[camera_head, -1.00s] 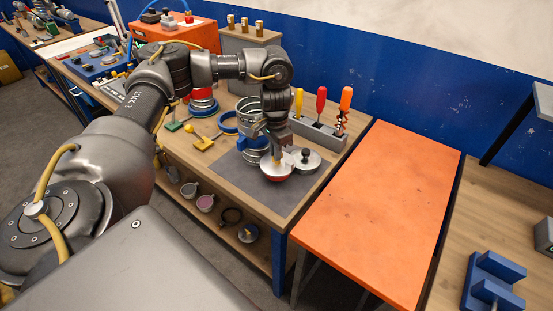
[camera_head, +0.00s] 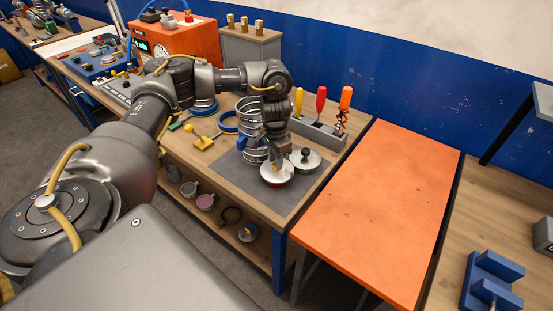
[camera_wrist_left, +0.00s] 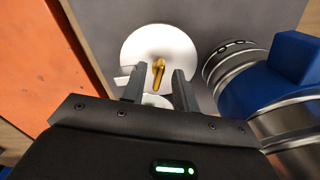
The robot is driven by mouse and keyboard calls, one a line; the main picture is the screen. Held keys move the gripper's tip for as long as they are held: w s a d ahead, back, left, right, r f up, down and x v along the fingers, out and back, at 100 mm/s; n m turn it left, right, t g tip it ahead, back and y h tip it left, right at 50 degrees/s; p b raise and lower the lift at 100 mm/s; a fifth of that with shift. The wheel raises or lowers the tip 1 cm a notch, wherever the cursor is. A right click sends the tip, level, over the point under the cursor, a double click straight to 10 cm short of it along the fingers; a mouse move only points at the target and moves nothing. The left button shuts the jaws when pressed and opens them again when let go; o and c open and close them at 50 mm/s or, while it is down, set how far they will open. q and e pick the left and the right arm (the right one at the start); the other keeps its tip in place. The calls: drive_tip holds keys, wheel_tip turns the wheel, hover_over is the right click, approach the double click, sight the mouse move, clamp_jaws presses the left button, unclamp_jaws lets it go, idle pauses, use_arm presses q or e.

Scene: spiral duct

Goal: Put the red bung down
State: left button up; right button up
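The red bung (camera_head: 277,175) is a round piece with a pale top and a little red at its lower edge. It sits on the dark grey mat (camera_head: 255,192), in front of the spiral duct (camera_head: 252,126). In the left wrist view the bung's pale top (camera_wrist_left: 140,45) carries a thin yellow handle (camera_wrist_left: 158,72). My left gripper (camera_head: 276,162) is right above it. Its fingers (camera_wrist_left: 159,88) stand apart on either side of the handle, with gaps visible. The bung's underside is hidden. My right gripper is not in view.
A silver lid with a black knob (camera_head: 305,158) stands close behind the bung. The duct's blue clamp (camera_wrist_left: 298,62) is close to my gripper's right in the wrist view. A grey rack (camera_head: 320,132) of tools is behind. The orange table (camera_head: 380,215) is clear.

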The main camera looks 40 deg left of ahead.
use_arm(q)
wheel_tip(320, 180, up, 12)
drive_tip(key=shift+r, duration=0.2)
idle(0.4)
idle(0.5)
